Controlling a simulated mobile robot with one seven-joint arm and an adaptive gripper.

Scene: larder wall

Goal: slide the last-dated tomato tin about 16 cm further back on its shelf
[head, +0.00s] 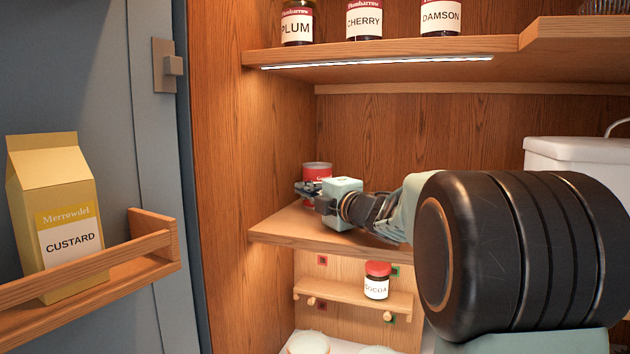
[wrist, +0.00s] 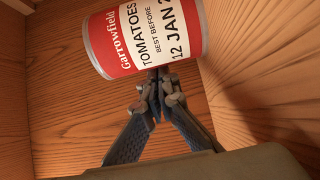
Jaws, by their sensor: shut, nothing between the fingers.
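A red and white tomato tin (wrist: 146,36) fills the upper middle of the wrist view. Its label reads "Garrowfield TOMATOES BEST BEFORE 12 JAN 2", and the rest of the date is cut off. In the head view the tin (head: 317,171) stands on the middle shelf (head: 285,231), near the left wall, partly hidden by my gripper. My gripper (head: 308,189) is shut and empty, in front of the tin. In the wrist view the closed fingertips (wrist: 158,80) are at the tin's lower edge; I cannot tell whether they touch it.
Jars labelled PLUM (head: 297,24), CHERRY (head: 364,20) and DAMSON (head: 440,18) stand on the shelf above. A COCOA jar (head: 377,281) is on a small rack below. A white bin (head: 578,160) stands right. A CUSTARD carton (head: 58,215) sits in the left door rack.

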